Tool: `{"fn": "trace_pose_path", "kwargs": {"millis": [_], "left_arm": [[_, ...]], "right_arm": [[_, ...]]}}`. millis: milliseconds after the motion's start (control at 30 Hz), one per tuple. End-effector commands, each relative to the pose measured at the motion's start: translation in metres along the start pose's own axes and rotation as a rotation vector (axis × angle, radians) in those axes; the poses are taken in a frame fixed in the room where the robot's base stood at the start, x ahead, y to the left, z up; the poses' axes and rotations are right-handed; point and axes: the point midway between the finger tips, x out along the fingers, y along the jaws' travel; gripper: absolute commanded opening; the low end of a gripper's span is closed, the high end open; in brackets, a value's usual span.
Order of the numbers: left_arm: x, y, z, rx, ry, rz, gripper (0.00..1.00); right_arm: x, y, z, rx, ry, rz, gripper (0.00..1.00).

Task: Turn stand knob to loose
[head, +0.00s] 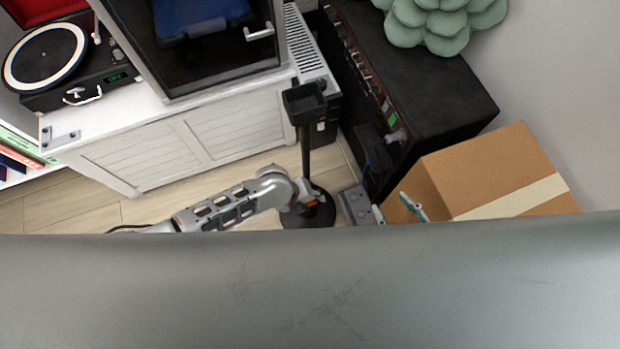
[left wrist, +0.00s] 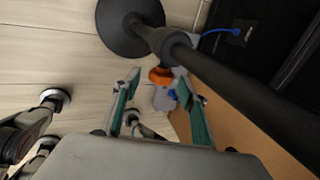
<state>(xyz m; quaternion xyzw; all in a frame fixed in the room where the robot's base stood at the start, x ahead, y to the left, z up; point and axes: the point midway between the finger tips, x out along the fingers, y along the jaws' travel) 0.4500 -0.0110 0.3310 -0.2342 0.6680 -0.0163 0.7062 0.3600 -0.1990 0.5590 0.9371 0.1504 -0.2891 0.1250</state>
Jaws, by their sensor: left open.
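The stand has a round black base (left wrist: 128,28) and a slim black pole (left wrist: 245,88). The pole runs across the left wrist view to the lower right. An orange knob (left wrist: 160,76) sticks out from the clamp low on the pole. My left gripper (left wrist: 160,82) is open, with one teal finger on each side of the knob in that view. Whether a finger touches the knob cannot be told. In the head view the stand's top tray (head: 304,102) and pole show, and my left arm covers the lower pole.
A white cabinet (head: 190,145) with a turntable (head: 60,65) is behind on the left. A grey surface fills the head view's bottom. Floor (head: 85,210) is bare at left.

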Motion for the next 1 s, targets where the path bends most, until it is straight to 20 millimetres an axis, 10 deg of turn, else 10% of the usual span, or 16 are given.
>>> {"fn": "trace_pose_path", "kwargs": {"millis": [367, 533, 1000], "left_arm": [[0.005, -0.001, 0.001, 0.001, -0.003, -0.001, 0.43], [0.006, -0.001, 0.001, 0.001, -0.002, -0.001, 0.04], [0.011, 0.007, -0.003, -0.004, 0.006, -0.087, 0.04]], "right_arm": [[0.002, 0.005, -0.012, -0.004, 0.024, 0.005, 0.4], [0.002, 0.004, -0.007, -0.003, 0.017, 0.004, 0.4], [0.004, -0.004, 0.013, 0.007, -0.017, -0.009, 0.4]]}}
